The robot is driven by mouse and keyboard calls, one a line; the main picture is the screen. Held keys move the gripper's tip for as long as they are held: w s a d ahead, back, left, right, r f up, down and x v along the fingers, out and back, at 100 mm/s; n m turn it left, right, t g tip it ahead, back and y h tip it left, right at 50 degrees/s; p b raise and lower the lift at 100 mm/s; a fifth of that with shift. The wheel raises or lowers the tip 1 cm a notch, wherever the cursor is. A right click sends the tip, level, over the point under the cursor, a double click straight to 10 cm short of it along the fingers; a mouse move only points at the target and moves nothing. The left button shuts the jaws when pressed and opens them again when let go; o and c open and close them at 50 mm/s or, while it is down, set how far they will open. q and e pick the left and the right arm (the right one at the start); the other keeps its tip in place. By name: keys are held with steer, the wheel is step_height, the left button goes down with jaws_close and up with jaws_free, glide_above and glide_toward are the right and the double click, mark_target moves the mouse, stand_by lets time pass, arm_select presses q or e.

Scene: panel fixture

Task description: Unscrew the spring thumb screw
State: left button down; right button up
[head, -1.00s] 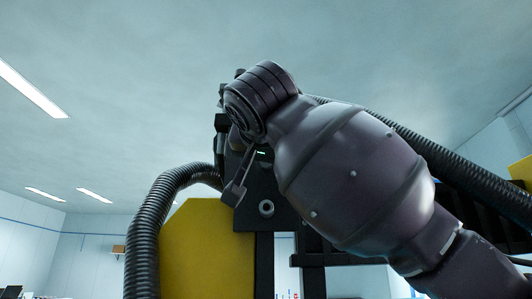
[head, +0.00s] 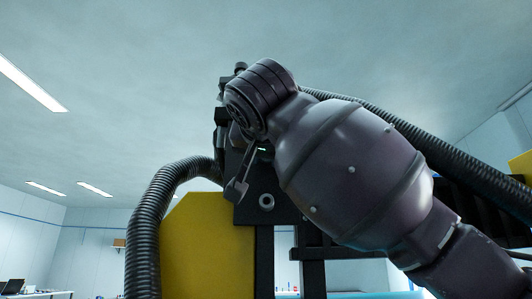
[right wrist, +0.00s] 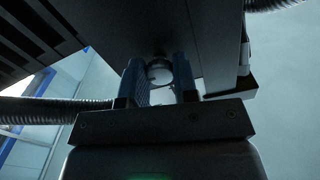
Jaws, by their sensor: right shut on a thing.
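In the right wrist view, the spring thumb screw (right wrist: 160,75) shows as a small round knob under the dark fixture block. My right gripper (right wrist: 159,66) has one finger on each side of the knob and is shut on it. The knob's shaft and spring are mostly hidden. My left gripper is not in view.
A yellow panel (head: 205,245) stands below and left of the dark plate. A ribbed black hose (head: 143,240) curves around its left side, and another hose (head: 430,150) runs behind my right arm. Open room lies at the far left.

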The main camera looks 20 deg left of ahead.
arm_select(q)
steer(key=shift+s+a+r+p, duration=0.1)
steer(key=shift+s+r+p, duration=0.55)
steer(key=shift+p, duration=0.85)
arm_select(e)
steer(key=shift+r+m, duration=0.1)
steer(key=shift+m, duration=16.6)
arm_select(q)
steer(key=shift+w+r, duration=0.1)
arm_select(e)
steer(key=o, duration=0.9)
